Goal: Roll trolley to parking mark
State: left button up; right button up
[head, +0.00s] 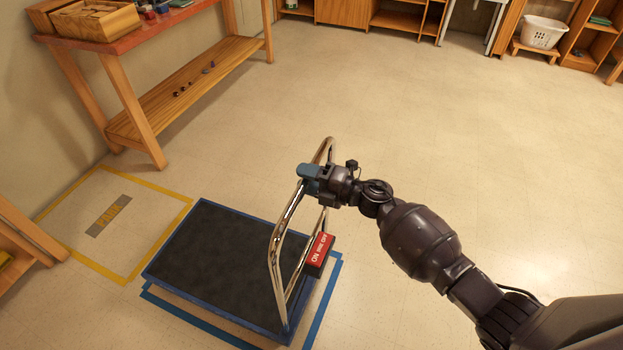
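The trolley (215,262) has a dark flat bed with a blue rim and a chrome hoop handle (274,262) at its right end. A yellow taped square (163,252) with a small lettered plate (108,216) in it lies on the floor to the left of the trolley. The trolley's left corner is close to the square's right edge. The bed looks empty. My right gripper (314,180) is at the upper part of the handle, with its blue-grey fingers closed around the bar. The contact is partly hidden by the gripper itself. My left gripper is not in view.
Blue floor tape (324,314) shows around the trolley's right and near sides. A red lettered box (319,254) hangs on the handle. A wooden workbench (185,92) stands behind the square, and a wooden shelf (20,240) at the left edge. Open floor lies to the right.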

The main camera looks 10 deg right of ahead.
jog(key=c, duration=0.7)
grip_shut()
jog(key=shift+s+f, duration=0.1)
jog(key=shift+f, duration=0.05)
dwell(0.3)
